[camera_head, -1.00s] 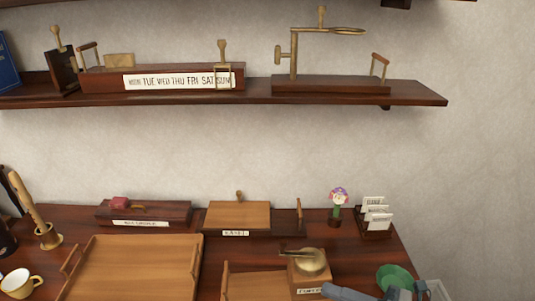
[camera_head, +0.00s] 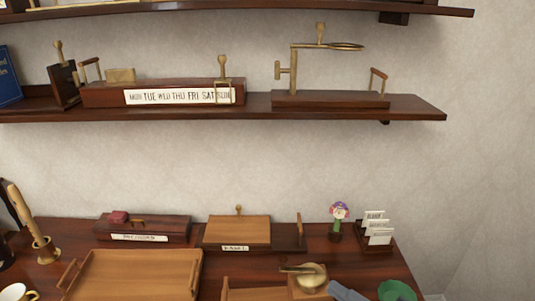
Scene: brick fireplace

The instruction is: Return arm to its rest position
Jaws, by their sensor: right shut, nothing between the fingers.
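My right gripper (camera_head: 343,291) shows only as a small grey part at the bottom edge, between the brass-topped wooden box (camera_head: 308,279) and the green round thing (camera_head: 397,290). It is shut and empty. The rest of my right arm is cut off by the frame. My left gripper is not in view.
A dark wooden table (camera_head: 370,262) holds trays (camera_head: 137,272), a wooden box (camera_head: 237,230), a small flower figure (camera_head: 338,218) and a card holder (camera_head: 378,232). A shelf (camera_head: 420,108) with a weekday box (camera_head: 165,93) hangs above. Bare wall lies between.

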